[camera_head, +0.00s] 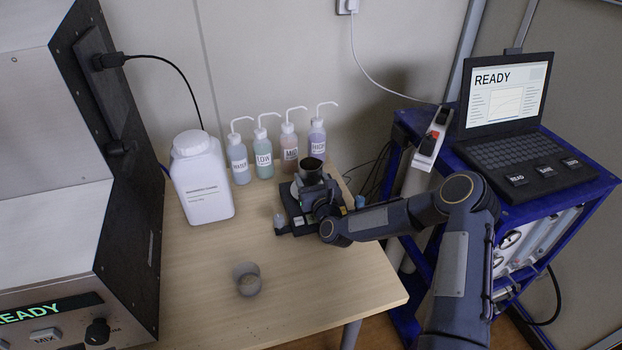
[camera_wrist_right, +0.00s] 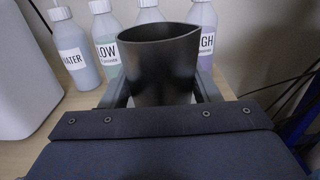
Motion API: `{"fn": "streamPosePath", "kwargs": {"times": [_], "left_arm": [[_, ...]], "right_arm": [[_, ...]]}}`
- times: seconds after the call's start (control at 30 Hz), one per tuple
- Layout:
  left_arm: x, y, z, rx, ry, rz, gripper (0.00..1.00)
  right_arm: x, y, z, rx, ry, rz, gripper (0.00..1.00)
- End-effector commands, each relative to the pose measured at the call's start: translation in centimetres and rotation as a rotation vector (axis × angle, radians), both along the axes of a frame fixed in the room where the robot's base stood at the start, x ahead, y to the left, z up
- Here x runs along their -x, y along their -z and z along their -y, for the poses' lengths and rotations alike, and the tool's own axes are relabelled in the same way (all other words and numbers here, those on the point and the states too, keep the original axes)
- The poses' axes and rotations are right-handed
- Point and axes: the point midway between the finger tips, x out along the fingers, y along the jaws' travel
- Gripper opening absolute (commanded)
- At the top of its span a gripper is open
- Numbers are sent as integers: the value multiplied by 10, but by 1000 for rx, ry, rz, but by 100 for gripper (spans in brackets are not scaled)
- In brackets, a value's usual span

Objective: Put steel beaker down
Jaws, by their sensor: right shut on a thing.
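The steel beaker (camera_head: 311,171) is a dark metal cup, upright, above or on a black device (camera_head: 290,212) near the back of the wooden table. In the right wrist view the beaker (camera_wrist_right: 160,62) stands between the fingers with its open rim and spout showing. My right gripper (camera_head: 313,190) is shut on the beaker, reaching in from the right. Its fingers (camera_wrist_right: 162,92) show on both sides of the beaker. The beaker's base is hidden behind my gripper, so I cannot tell whether it touches the device. My left gripper is not in view.
Several labelled wash bottles (camera_head: 264,152) stand behind the beaker. A large white jug (camera_head: 203,180) is left of them. A blue cart (camera_head: 405,118) with a laptop (camera_head: 508,97) is at right.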

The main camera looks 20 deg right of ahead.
Motion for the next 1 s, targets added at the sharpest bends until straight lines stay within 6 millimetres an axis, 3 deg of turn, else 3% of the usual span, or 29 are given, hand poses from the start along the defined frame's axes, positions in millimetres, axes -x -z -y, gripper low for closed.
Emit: {"fn": "streamPosePath", "kwargs": {"times": [0.5, 0.53, 0.7, 1.0], "left_arm": [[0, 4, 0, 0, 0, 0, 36], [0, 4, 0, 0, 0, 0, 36], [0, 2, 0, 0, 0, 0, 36], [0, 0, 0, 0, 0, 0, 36]], "right_arm": [[0, 10, 0, -1, 2, 5, 29], [0, 11, 0, -1, 1, 3, 57], [0, 10, 0, -1, 2, 2, 78], [0, 8, 0, 0, 2, 2, 78]]}}
